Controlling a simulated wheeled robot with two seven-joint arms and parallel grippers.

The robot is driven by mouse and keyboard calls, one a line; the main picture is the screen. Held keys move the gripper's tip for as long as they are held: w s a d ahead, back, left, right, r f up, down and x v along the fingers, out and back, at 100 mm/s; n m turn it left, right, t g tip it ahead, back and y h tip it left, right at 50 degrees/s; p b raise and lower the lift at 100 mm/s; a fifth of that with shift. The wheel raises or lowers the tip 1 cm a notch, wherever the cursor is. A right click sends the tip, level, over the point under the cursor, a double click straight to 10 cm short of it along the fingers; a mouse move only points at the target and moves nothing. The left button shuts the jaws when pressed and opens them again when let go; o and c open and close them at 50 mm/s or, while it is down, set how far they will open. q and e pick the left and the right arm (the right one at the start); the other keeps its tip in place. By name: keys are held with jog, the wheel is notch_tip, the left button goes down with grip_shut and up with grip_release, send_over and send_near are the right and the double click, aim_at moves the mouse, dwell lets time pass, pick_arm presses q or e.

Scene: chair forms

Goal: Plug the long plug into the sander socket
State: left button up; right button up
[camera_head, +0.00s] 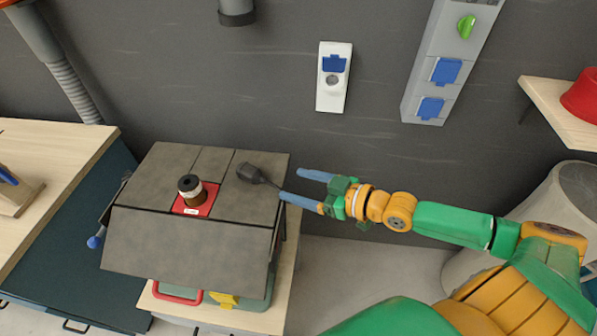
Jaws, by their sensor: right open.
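A dark grey plug (249,173) with a short stem lies on the right part of the grey, slope-sided top of a low bench unit (190,239). My right gripper (290,183) reaches in from the right, its two blue fingers apart and nothing between them. Its lower fingertip is close to the stem's end; I cannot tell whether they touch. A white wall socket (332,101) with a raised blue cover and a round opening is above the gripper. I cannot tell whether it is the sander socket. My left gripper is out of view.
A dark round piece (189,187) stands on a red plate on the same top. A grey wall panel (418,91) has blue covers and a green knob. A shelf (563,114) holds a red object at right. A wooden-topped cabinet (64,160) stands at left.

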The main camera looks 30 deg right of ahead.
aim_at(256, 174)
jog(key=b+x, duration=0.3)
jog(key=x, duration=0.3)
jog(key=b+x, duration=0.4)
jog(key=x, duration=0.2)
jog(key=shift+a+f, duration=0.15)
jog(key=shift+a, duration=0.25)
jog(key=shift+w+a, duration=0.2)
jog(key=shift+w, duration=0.2)
jog(key=shift+s+a, duration=0.1)
grip_shut()
dwell(0.5)
jog(key=shift+s+d+r+p, duration=0.25)
jog(key=shift+r+p, duration=0.4)
jog(key=s+d+r+p, duration=0.1)
jog(key=s+r+p, duration=0.1)
jog(key=shift+d+p, duration=0.1)
jog(key=shift+p, duration=0.25)
